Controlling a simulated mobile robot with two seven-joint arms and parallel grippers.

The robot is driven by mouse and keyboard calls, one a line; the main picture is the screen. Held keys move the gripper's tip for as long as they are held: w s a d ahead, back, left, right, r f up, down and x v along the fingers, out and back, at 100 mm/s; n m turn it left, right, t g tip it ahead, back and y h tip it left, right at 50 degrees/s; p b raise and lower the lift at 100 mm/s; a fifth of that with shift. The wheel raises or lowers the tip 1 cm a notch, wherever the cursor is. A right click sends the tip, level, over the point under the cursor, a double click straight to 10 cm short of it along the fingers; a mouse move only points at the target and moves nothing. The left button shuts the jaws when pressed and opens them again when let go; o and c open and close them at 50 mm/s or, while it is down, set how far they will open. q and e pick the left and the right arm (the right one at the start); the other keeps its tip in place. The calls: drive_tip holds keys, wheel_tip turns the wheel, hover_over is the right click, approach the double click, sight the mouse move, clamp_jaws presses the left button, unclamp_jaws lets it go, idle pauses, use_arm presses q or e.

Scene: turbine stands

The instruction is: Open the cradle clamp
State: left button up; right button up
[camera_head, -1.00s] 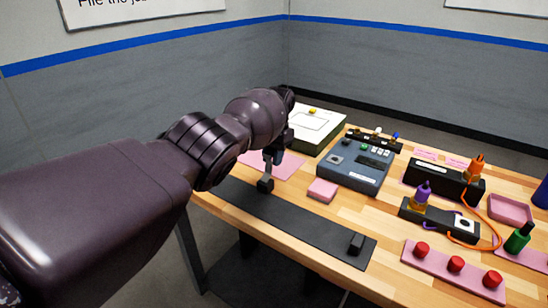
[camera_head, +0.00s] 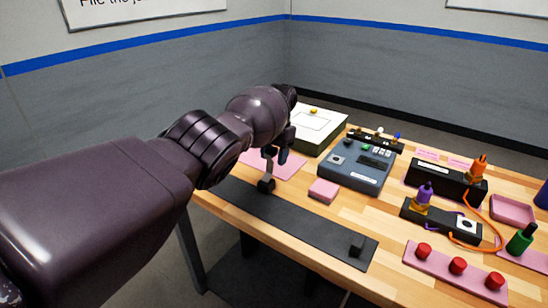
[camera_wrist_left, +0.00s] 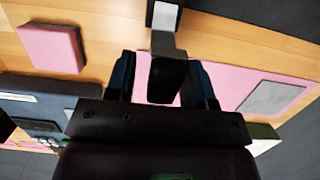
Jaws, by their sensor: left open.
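The cradle is a long dark plate (camera_head: 305,232) along the table's near left edge, with a small black block (camera_head: 357,244) at its right end. The clamp (camera_head: 266,185) is at its left part, with a dark lever (camera_head: 269,157) standing up from it. My left gripper (camera_head: 284,147) is at the lever's top, partly hidden by my arm. In the left wrist view my gripper (camera_wrist_left: 163,82) is open, its two fingers on either side of the lever's dark end (camera_wrist_left: 168,78). Small gaps show there; contact is unclear. My right gripper is not in view.
A pink block (camera_head: 323,190) and a grey-blue device (camera_head: 355,165) are right of the clamp. A pale box (camera_head: 318,128) stands behind it. Red knobs on a pink strip (camera_head: 450,272) and orange and purple plugs are farther right. Bare wood lies between.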

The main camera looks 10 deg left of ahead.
use_arm(q)
wheel_tip(320, 180, up, 10)
drive_tip(key=w+b, duration=0.1)
drive_tip(key=shift+w+d+b, duration=0.35)
drive_tip(key=shift+w, duration=0.05)
drive_tip(key=shift+s+f, duration=0.1)
